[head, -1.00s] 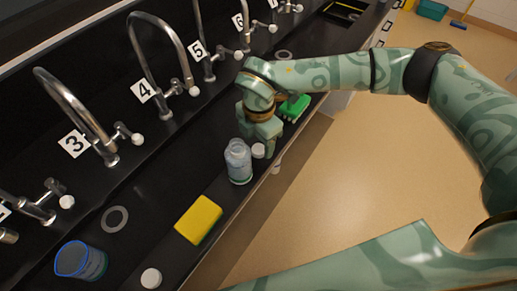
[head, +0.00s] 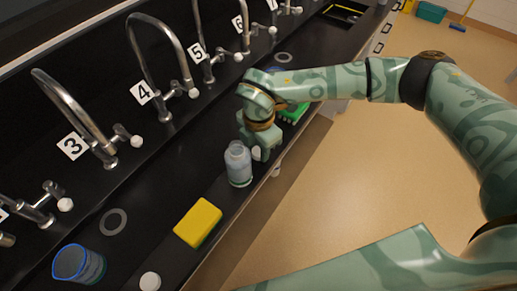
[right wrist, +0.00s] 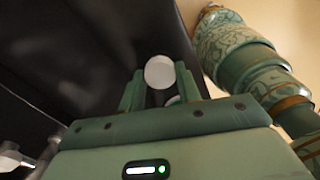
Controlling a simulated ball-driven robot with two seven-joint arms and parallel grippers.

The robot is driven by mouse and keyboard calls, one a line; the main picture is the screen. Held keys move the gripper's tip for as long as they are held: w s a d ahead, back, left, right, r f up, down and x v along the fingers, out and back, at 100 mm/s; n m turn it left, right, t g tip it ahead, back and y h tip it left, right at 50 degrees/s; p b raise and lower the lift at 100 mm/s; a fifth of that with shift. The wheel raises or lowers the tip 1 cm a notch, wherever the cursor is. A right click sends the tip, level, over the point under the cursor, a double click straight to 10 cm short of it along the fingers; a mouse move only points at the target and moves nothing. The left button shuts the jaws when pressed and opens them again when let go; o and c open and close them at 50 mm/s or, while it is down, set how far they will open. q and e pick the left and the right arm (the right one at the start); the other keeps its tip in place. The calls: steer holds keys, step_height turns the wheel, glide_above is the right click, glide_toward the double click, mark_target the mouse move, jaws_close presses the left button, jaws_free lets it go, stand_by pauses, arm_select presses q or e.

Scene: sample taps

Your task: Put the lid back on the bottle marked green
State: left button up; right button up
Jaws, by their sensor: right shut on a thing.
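A clear bottle (head: 238,165) with an open top stands upright on the black bench. My right gripper (head: 262,152) is low over the bench, just behind and right of the bottle. It is shut on a small white lid (head: 256,154), partly hidden by the fingers. In the right wrist view a white round lid (right wrist: 160,72) shows between the fingertips. Another pale round thing (right wrist: 172,101) is partly hidden behind the gripper there. My left gripper is not in view.
A yellow sponge (head: 198,222), a blue-rimmed jar (head: 80,264), a second white lid (head: 150,281) and a grey ring (head: 114,221) lie nearer. A green brush-like thing (head: 295,112) is behind my right wrist. Numbered taps (head: 165,90) line the back. The bench edge is close on the right.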

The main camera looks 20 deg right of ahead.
mark_target(259, 151)
step_height(259, 151, up, 10)
steer(key=p, duration=0.1)
stand_by(0.4)
steer(key=s+d+r+m, duration=0.2)
steer(key=s+d+m, duration=0.2)
steer(key=m, duration=0.7)
steer(key=s+d+r+m, duration=0.2)
steer(key=s+m, duration=0.3)
steer(key=m, duration=0.6)
steer(key=shift+s+d+r+m, duration=0.3)
steer(key=shift+d+r, duration=0.1)
steer(key=shift+d, duration=0.45)
